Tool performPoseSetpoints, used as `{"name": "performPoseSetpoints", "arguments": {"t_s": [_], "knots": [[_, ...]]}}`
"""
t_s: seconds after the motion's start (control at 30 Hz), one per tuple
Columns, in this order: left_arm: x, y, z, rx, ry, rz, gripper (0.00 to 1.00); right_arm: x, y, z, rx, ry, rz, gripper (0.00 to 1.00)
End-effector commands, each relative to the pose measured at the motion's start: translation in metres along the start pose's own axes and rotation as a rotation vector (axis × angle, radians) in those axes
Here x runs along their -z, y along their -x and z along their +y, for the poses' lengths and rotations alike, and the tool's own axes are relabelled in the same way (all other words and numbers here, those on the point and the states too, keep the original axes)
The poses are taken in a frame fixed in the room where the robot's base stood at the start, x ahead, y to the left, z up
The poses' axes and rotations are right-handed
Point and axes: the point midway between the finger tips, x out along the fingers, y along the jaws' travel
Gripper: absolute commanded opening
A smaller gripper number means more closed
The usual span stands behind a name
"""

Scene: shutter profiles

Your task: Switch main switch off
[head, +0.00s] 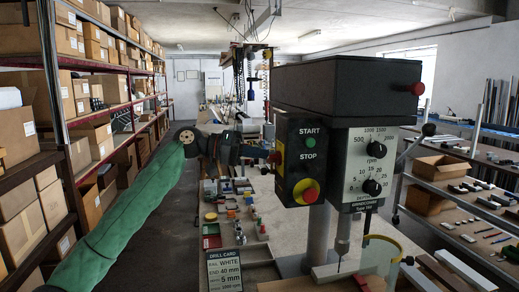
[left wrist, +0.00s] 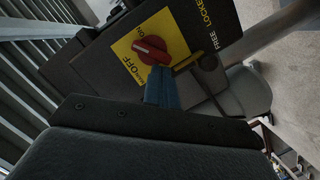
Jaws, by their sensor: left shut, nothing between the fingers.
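The main switch is a red knob (left wrist: 150,50) on a yellow plate (left wrist: 182,38) marked OFF and ON, in the left wrist view. I cannot tell for sure which mark the knob points to. My left gripper (left wrist: 162,74) is shut and empty, its blue fingertips right at the lower edge of the knob; whether they touch it is unclear. In the head view my left gripper (head: 266,155) reaches in from the left to the left side of the drill's control box (head: 303,165), hiding most of the switch. My right gripper is not in view.
The control box front has a green START button (head: 308,145) and a red stop knob (head: 309,194) on yellow. A dial panel (head: 375,165) sits beside it. Loaded shelves (head: 120,105) stand left, a parts rack (head: 460,190) right. A bench with small parts lies below my arm.

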Motion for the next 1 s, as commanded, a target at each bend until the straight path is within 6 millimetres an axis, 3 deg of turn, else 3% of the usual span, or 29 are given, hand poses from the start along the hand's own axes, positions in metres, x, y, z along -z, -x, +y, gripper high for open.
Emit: {"name": "performPoseSetpoints", "arguments": {"t_s": [1.0], "knots": [[-0.0017,-0.0004,-0.0027,-0.023,0.093,-0.001,0.00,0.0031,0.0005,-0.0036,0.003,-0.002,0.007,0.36]]}}
